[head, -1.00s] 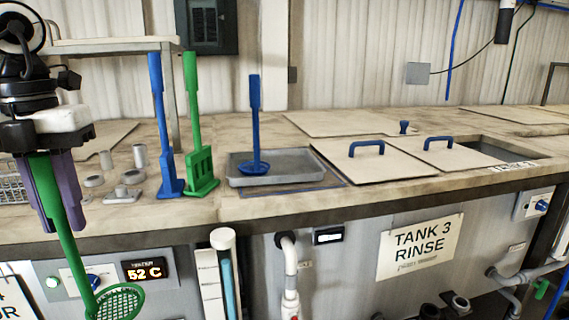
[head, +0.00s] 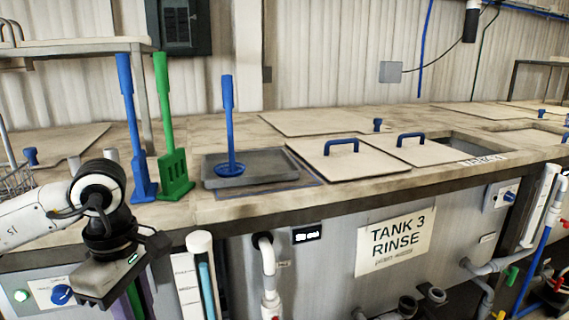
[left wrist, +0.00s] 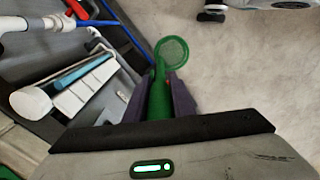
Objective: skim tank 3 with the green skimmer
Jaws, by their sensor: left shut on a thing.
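My left gripper (head: 132,306) is at the lower left of the head view, in front of the bench and below its top. It is shut on the handle of the green skimmer (head: 134,300), whose lower part is out of that view. In the left wrist view, the green skimmer (left wrist: 172,52) points away between the purple fingers (left wrist: 160,95), its round mesh over the floor. Tank 3 (head: 345,262) carries a "TANK 3 RINSE" sign (head: 395,241). Two blue-handled lids (head: 335,166) lie on the bench top above it. A dark opening (head: 470,147) shows to their right. My right gripper is out of view.
A grey tray (head: 275,168) holds an upright blue skimmer (head: 229,120). A blue tool (head: 128,110) and a green slotted tool (head: 165,110) stand left of it. A white pipe (head: 268,270) and a white tube holder (head: 199,245) stick out along the bench front.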

